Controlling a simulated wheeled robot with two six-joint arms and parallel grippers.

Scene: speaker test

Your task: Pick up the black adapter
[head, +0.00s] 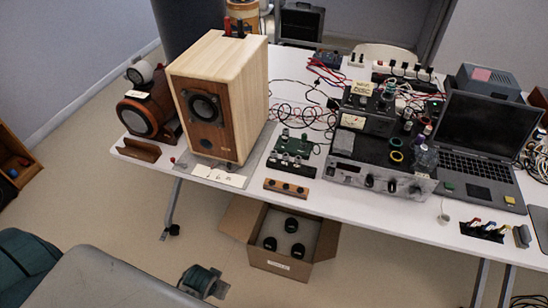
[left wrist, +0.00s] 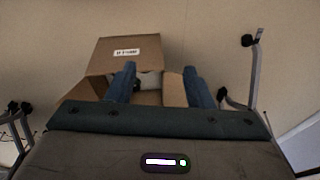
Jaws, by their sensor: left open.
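Several small black plug blocks (head: 402,69) sit along the power strip at the back right of the table in the head view. I cannot tell for sure which one is the black adapter. My left gripper (head: 203,281) shows low in the head view, above the floor, well away from them and left of the cardboard box. In the left wrist view its two blue fingers (left wrist: 160,72) are apart, with nothing visibly held between them. The box lies beyond the fingertips there. My right gripper is not in view.
The white table (head: 468,233) carries a wooden speaker (head: 222,95), an amplifier (head: 375,175), a laptop (head: 470,135) and tangled red cables (head: 330,70). An open cardboard box (head: 275,262) with several black round items stands on the floor. Floor left of the table is mostly clear.

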